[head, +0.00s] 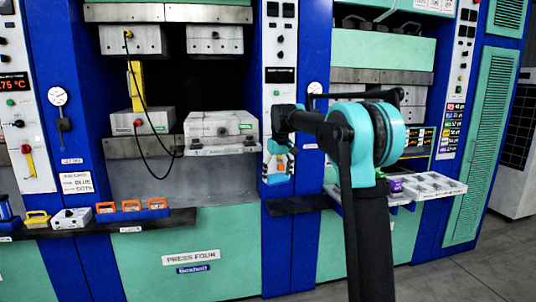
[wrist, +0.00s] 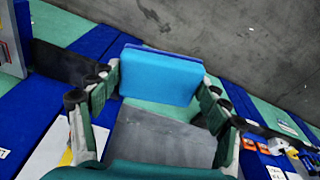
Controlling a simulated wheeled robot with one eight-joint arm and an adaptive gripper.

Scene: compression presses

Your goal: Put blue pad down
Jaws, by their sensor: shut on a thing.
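A flat blue pad (wrist: 160,75) sits between the two fingers of my gripper (wrist: 159,84) in the wrist view, with a finger at each side edge. The gripper is shut on it. In the head view my gripper (head: 279,160) is in front of the blue column right of the open press, with the blue pad (head: 279,179) below it. The pad is above the level of a dark shelf (head: 297,205) and apart from it. The far side of the pad is hidden.
The dark shelf below shows bare space. A left shelf (head: 140,225) carries several orange-handled blocks (head: 131,206), a white block (head: 71,219) and a yellow-handled piece (head: 37,218). A grey mould (head: 222,132) sits in the press. A pale tray (head: 432,185) stands right, beside a purple object (head: 395,185).

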